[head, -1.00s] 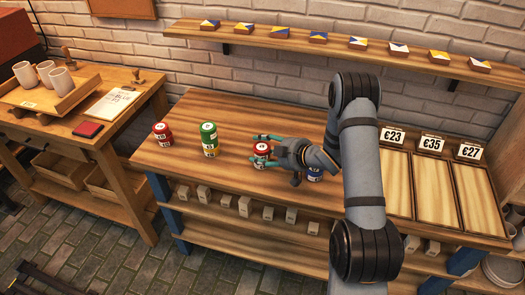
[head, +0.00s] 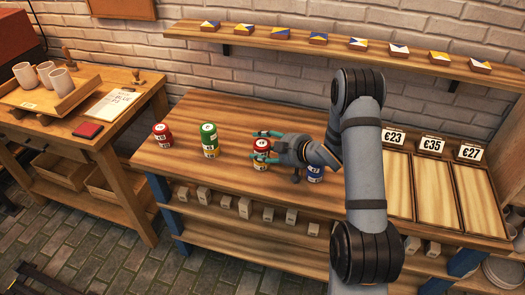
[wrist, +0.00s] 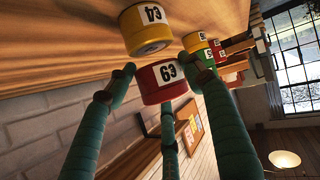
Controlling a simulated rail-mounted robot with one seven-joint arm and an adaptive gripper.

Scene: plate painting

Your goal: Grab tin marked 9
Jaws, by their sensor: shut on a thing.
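A red tin (head: 262,144) stands out above a yellow tin near the middle of the bench. My gripper (head: 264,146) reaches it from the right, with teal fingers around it. In the wrist view the red tin (wrist: 163,82) is between the fingers (wrist: 162,88), which are shut on it. My fingers hide part of the lower tin in the head view.
A green-topped stack (head: 209,139) and a red tin stack (head: 162,134) stand to the left. A blue tin (head: 315,174) stands close to the right, under my wrist. Priced wooden trays (head: 411,190) are at the right. The front of the bench is clear.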

